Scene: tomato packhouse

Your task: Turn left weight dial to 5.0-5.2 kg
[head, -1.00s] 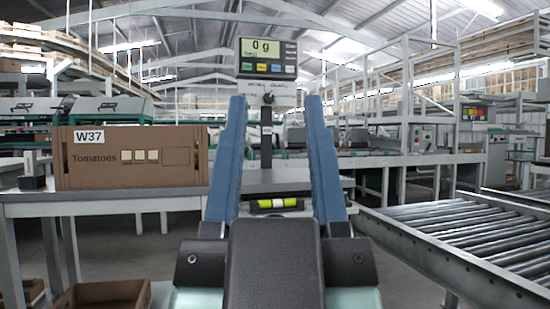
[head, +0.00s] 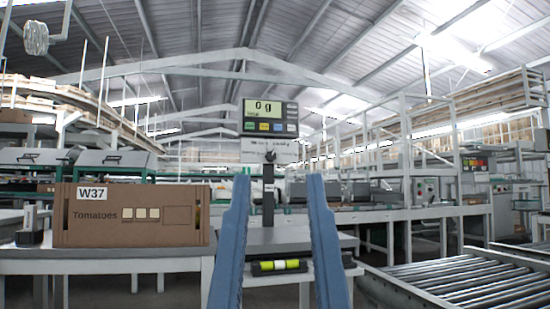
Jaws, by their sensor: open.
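I cannot make out a weight dial with a kg scale in this view. A scale display (head: 270,118) reading 0 g stands on a post in the middle, with coloured buttons under its screen. A small dark knob (head: 270,157) sits below it on the post. The weighing platform (head: 295,238) is behind my fingers, with a yellow-green level vial (head: 280,266) at its front. My gripper (head: 278,182) points forward in front of the scale, its two blue fingers wide apart with nothing held between them. The fingers hide parts of the platform's sides.
A brown Tomatoes carton (head: 130,222) labelled W37 stands on a table (head: 100,266) at left. A roller conveyor (head: 455,284) runs at lower right. Grey cabinets (head: 425,190) with small controls, too small to read, stand at back right.

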